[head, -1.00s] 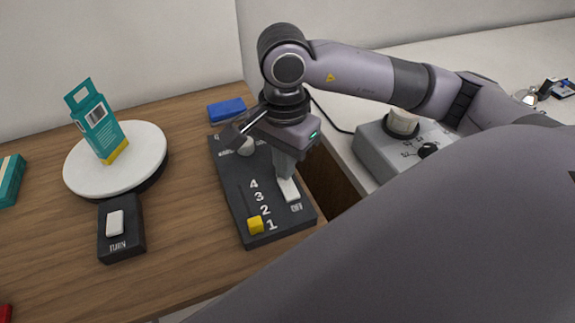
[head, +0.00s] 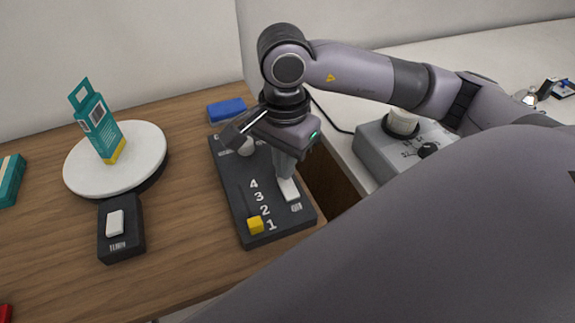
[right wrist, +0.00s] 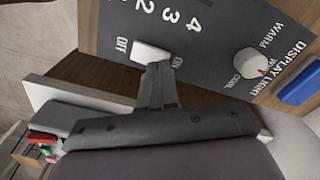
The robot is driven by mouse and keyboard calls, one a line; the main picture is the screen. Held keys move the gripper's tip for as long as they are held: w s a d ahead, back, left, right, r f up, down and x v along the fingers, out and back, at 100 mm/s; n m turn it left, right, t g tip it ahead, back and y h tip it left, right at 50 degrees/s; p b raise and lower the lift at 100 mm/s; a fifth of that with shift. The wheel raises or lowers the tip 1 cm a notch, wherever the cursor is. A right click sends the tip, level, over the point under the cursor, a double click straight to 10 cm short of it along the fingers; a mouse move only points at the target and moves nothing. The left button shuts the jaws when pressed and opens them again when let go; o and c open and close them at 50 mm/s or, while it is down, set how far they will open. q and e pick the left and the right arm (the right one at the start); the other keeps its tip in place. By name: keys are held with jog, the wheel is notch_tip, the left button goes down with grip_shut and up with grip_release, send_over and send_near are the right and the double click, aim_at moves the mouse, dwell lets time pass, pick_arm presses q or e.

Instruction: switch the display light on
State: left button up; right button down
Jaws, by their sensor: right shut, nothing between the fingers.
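The display light panel (head: 240,200) is a dark box on the wooden counter, with a yellow slider knob (head: 255,225) near the numeral 1. Its white rocker switch (head: 290,189) also shows in the right wrist view (right wrist: 148,51), between the OFF and ON labels. My right gripper (head: 284,177) is shut and points down, its fingertips at the rocker. In the right wrist view its fingertips (right wrist: 158,68) are at the rocker's ON side and hide part of it. I cannot tell which way the rocker is tilted. A pale round dial (right wrist: 250,62) sits by WARM and COOL. My left gripper is not in view.
A white turntable (head: 140,165) bears a teal box (head: 100,125); a dark TURN switch box (head: 120,240) stands before it. A blue block (head: 226,110) lies behind the panel. A grey device (head: 385,155) stands on the pale counter to the right, beyond a gap.

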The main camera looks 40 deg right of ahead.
jog(key=shift+f+b, duration=1.05)
jog(key=shift+b, duration=0.05)
dwell(0.8)
jog(key=shift+r, duration=0.2)
jog(key=shift+r+p, duration=2)
jog(key=shift+r, duration=1.4)
